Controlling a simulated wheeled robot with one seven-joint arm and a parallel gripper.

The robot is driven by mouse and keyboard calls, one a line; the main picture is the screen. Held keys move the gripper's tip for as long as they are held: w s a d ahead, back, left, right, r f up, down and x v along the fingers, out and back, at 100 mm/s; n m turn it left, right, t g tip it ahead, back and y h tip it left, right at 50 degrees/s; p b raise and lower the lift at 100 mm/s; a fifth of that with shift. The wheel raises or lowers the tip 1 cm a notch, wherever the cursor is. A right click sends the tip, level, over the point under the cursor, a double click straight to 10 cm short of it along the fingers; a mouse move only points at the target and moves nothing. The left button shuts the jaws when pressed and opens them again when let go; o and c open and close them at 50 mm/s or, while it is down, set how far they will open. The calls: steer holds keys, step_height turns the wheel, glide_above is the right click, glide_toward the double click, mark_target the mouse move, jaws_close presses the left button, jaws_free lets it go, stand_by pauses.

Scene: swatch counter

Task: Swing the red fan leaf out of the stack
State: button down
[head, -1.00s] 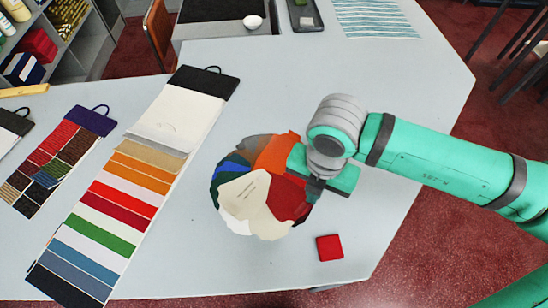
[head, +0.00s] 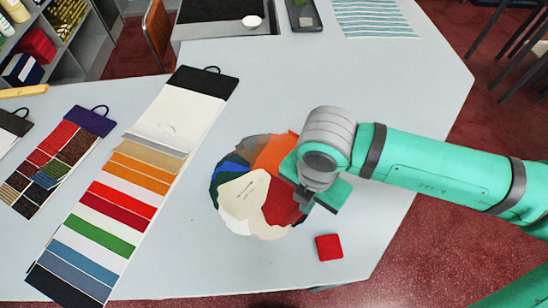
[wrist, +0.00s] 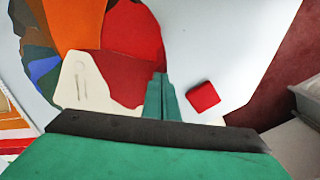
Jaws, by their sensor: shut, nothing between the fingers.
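The fan stack of coloured leaves lies spread in a round on the counter, with a cream leaf (head: 243,197), an orange leaf (head: 272,155) and blue, green and grey ones. The red fan leaf (head: 283,205) shows at its right side, partly hidden by my gripper (head: 303,202). In the wrist view, a bright red area (wrist: 138,35) and a darker red area (wrist: 115,78) lie side by side; I cannot tell if the darker one is another leaf or shade. My gripper (wrist: 161,92) is shut and empty, its tips at the red's lower right edge. Contact is unclear.
A loose red square (head: 329,247) lies right of the fan, close to my gripper. A long swatch card (head: 130,190) and a smaller purple-topped card (head: 60,160) lie to the left.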

steer(key=shift+w+r, duration=0.1)
steer(key=shift+w+d+r, duration=0.15)
steer(key=shift+d+r, duration=0.05)
steer(key=shift+r, duration=0.55)
step_height(320, 180, up, 6)
steer(key=shift+r, duration=0.2)
